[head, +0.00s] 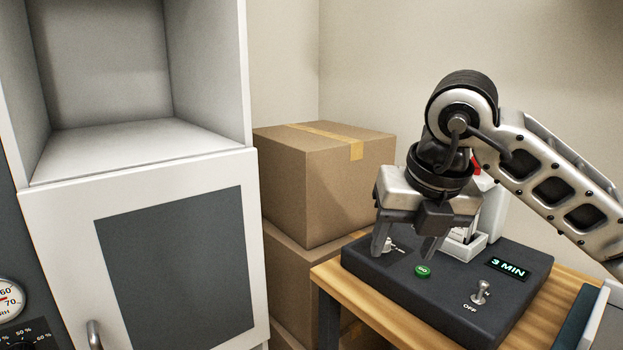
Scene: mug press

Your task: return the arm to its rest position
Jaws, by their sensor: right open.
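My right gripper (408,252) comes in from the right and points down over the dark mug press (440,288) on a wooden table. Its fingers are apart, with nothing seen between them but a small knob (388,245) on the press behind. I cannot tell whether the fingertips touch the press. The press has a green button (423,271), a toggle switch (481,292) beside the word OFF, and a display (508,268) reading 3 MIN. A white upright part (491,215) of the press is partly hidden behind my gripper. My left gripper is not in view.
A white cabinet (195,165) with an open upper compartment stands at the left. Cardboard boxes (330,180) are stacked between it and the wooden table (365,310). A gauge (10,298) shows at the far left edge. A grey edged object (600,318) is at the lower right.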

